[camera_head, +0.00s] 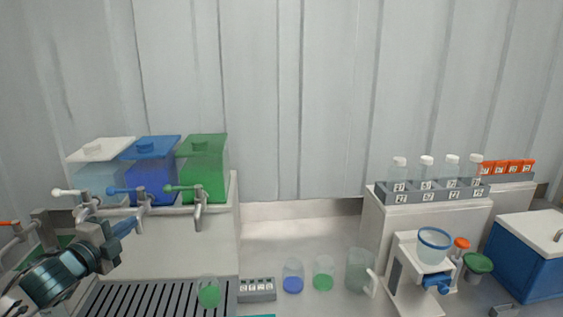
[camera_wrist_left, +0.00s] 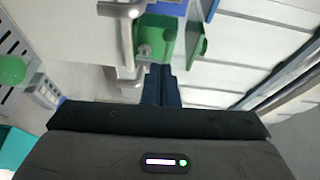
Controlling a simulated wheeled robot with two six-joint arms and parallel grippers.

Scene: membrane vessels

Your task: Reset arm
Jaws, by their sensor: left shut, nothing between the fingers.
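My left arm comes in from the lower left, and its left gripper (camera_head: 128,227) is held in front of the white stand with the taps, near the blue-handled tap (camera_head: 142,204). In the left wrist view, the dark blue fingers (camera_wrist_left: 159,85) are together and hold nothing. Beyond the fingertips in that view are a green part and a grey tap (camera_wrist_left: 122,9). I cannot tell whether the fingers touch anything. My right gripper is in neither view.
White, blue and green tanks (camera_head: 204,172) stand on the left. A beaker with green contents (camera_head: 208,293) is on the slotted drain tray (camera_head: 125,300). Two more beakers and a clear jug (camera_head: 359,270) stand at centre. Capped bottles (camera_head: 426,167), a white apparatus (camera_head: 410,270) and a blue cooler (camera_head: 530,262) are right.

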